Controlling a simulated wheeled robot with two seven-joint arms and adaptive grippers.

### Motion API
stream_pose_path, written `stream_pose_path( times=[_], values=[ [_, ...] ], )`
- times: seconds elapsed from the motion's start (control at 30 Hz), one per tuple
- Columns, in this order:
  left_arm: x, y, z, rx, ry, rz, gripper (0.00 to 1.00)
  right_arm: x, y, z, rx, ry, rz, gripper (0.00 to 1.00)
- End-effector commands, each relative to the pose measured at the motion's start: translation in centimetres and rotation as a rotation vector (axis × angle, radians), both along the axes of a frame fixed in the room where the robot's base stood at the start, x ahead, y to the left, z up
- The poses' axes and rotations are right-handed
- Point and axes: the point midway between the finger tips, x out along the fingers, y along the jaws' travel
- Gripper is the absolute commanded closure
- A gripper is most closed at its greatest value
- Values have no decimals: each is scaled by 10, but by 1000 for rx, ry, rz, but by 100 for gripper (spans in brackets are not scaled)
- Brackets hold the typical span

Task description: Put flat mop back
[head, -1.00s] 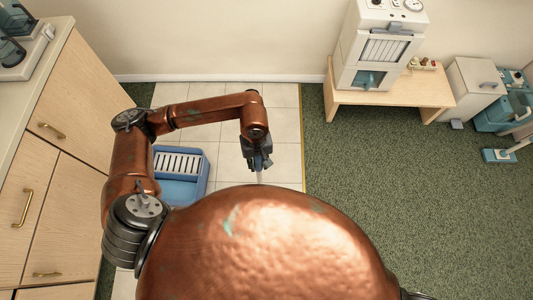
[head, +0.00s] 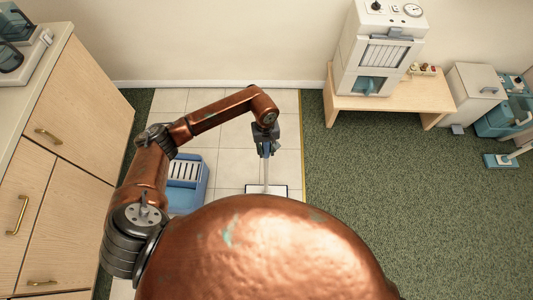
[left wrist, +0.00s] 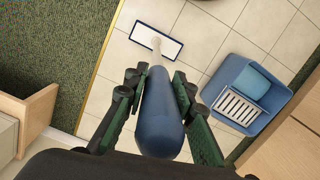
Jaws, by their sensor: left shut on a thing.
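The flat mop has a thick blue handle (left wrist: 160,115), a pale pole (head: 265,175) and a flat white head with dark blue edges (left wrist: 142,33). My left gripper (head: 265,137) is shut around the blue handle; in the left wrist view its green-padded fingers (left wrist: 158,82) lie on both sides of it. The mop head shows low over the tiles in the head view (head: 280,190); I cannot tell if it touches them. A blue bucket (head: 204,178) with a white slatted wringer stands left of the mop; it also shows in the left wrist view (left wrist: 272,118). My right gripper is out of view.
Wooden cabinets (head: 75,90) border the tiles on the left. A low wooden table (head: 390,100) bears a white machine (head: 378,50). A white bin (head: 475,90) and teal equipment (head: 500,120) stand at right. The green carpet (head: 390,180) in front is clear.

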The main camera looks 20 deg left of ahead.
Motion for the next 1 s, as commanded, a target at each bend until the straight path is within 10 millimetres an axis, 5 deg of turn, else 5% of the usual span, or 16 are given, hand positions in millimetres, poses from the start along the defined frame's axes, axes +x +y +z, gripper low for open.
stream_pose_path(
  times=[0.2,0.63,0.67,1.0],
  values=[
    [-1,-2,-28,-3,2,1,100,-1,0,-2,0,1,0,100],
    [0,-1,-34,-1,-2,0,100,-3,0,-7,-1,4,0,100],
    [0,0,-35,0,0,1,76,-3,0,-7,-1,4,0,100],
    [-1,0,-34,0,0,0,59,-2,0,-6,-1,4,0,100]
  ],
)
